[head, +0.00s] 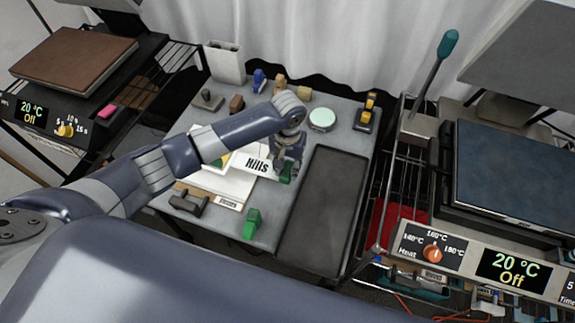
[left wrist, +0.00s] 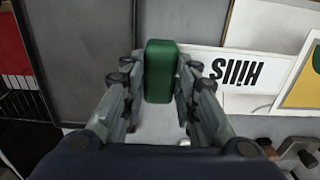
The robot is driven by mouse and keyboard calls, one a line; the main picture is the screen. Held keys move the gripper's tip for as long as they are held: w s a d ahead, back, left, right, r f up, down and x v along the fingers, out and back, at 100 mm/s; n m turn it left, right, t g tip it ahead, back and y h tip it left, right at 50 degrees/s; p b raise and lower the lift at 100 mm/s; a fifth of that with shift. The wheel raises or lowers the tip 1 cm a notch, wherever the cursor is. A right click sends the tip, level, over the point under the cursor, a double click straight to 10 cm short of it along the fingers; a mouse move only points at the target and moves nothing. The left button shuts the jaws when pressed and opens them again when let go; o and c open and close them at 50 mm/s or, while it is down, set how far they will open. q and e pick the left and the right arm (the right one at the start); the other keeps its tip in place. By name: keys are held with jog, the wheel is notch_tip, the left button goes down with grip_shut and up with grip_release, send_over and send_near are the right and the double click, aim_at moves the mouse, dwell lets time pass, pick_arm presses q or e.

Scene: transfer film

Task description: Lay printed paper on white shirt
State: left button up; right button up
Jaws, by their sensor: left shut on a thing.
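My left gripper (head: 288,160) is at the paper's right end, shut on a green block (head: 286,175). In the left wrist view the green block (left wrist: 160,68) stands between the fingers (left wrist: 160,85). Whether it touches the paper or table I cannot tell. I cannot pick out a white shirt for certain. My right gripper is not in view.
A dark tray (head: 322,210) lies at the table's right. Another green block (head: 251,222) stands near the front edge. Small coloured items and a white holder (head: 224,62) line the back. Heat presses, the right one with a dark platen (head: 515,180), flank the table, both reading off.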

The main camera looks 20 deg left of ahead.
pick_arm(q)
jog(key=shift+s+r+p, duration=0.1)
jog(key=shift+r+p, duration=0.05)
jog(key=shift+p, duration=0.45)
notch_tip(320, 180, down, 4)
jog(key=b, duration=0.2)
jog(key=shift+f+b, duration=0.25)
jog(key=shift+b, duration=0.1)
jog(key=shift+f+b, duration=0.4)
jog(key=shift+f, duration=0.5)
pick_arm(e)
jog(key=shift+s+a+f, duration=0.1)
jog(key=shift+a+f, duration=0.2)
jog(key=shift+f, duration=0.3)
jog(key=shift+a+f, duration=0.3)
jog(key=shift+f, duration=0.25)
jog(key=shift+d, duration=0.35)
pick_arm(q)
jog(key=shift+f+b, duration=0.3)
jog(key=shift+f, duration=0.25)
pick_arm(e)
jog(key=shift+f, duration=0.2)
pick_arm(q)
jog(key=o, duration=1.1)
